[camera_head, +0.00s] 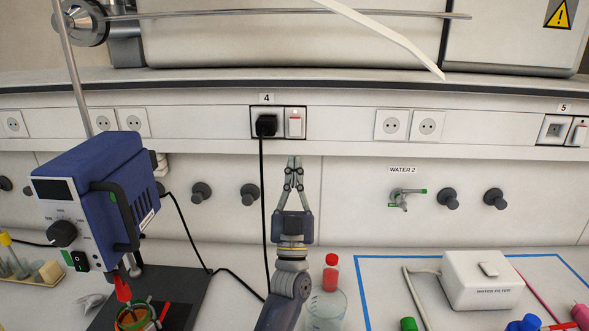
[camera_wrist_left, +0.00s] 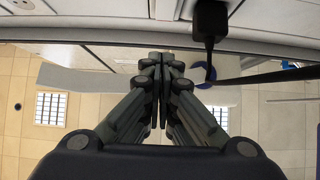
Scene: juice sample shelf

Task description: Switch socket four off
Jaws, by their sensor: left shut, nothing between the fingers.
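Socket four (camera_head: 278,122) is a black-framed panel in the wall strip under a label "4". A black plug (camera_head: 266,125) with a hanging cable fills its left half. The plug also shows in the left wrist view (camera_wrist_left: 210,22). A white rocker switch (camera_head: 295,122) with a red mark at its top sits in the right half. My left gripper (camera_head: 294,162) is shut and empty, pointing up just below the switch and apart from it. The left wrist view shows its closed fingers (camera_wrist_left: 160,65) below the strip's edge. My right gripper is in neither view.
Socket five (camera_head: 564,130) is at the far right, and a double outlet (camera_head: 410,125) lies between. A blue stirrer (camera_head: 95,195) stands at left.

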